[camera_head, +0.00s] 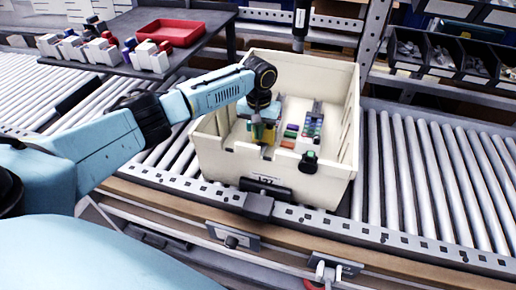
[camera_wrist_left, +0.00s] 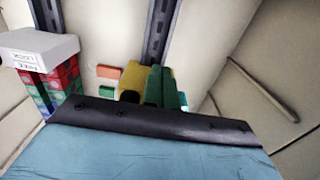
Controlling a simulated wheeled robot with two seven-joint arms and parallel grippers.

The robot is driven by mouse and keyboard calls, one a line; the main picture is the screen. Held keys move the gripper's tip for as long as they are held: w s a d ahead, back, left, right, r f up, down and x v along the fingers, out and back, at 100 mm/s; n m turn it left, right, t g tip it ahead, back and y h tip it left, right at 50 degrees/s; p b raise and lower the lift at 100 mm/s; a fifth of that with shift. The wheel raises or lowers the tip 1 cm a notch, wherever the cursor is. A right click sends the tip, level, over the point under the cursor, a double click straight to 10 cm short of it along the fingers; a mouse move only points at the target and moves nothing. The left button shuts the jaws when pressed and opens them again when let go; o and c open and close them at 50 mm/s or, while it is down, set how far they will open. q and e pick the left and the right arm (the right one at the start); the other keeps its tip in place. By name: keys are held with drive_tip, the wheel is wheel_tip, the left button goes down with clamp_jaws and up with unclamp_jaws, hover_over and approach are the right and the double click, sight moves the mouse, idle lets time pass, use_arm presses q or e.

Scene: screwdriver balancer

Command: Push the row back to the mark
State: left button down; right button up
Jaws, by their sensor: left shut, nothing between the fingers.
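My left gripper (camera_head: 263,122) reaches down into the left part of a cream tote (camera_head: 345,130) and is shut with nothing held. Its fingertips are hard to make out. A yellow piece (camera_wrist_left: 133,78) and green pieces (camera_wrist_left: 160,87) stand just beyond the gripper's edge in the left wrist view, partly hidden by it. Small flat orange and green pieces (camera_head: 291,130) lie in the tote to the gripper's right. Right of these is a row of red, green and blue blocks (camera_head: 313,126); it also shows in the left wrist view (camera_wrist_left: 62,85) under a white label block (camera_wrist_left: 38,48). I cannot make out the mark.
The tote sits on a roller conveyor (camera_head: 425,180). A dark shelf at the upper left holds a red tray (camera_head: 172,32) and several white blocks. Black parts bins (camera_head: 440,52) stand at the upper right. The tote walls surround the gripper; a vertical tool hangs above the back wall.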

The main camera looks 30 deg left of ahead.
use_arm(q)
drive_tip(key=shift+w+a+p, duration=0.1)
drive_tip(key=shift+w+p, duration=0.2)
drive_tip(key=shift+w, duration=0.2)
idle(1.0)
drive_tip(key=shift+w+a+r, duration=0.1)
drive_tip(key=shift+w+a, duration=0.05)
drive_tip(key=shift+w, duration=0.5)
idle(1.1)
drive_tip(key=shift+w+p, duration=0.2)
drive_tip(key=shift+p, duration=0.5)
idle(1.2)
drive_tip(key=shift+s+p, duration=0.5)
drive_tip(key=shift+p, duration=0.65)
idle(0.6)
drive_tip(key=shift+r+p, duration=0.9)
drive_tip(key=shift+p, duration=0.3)
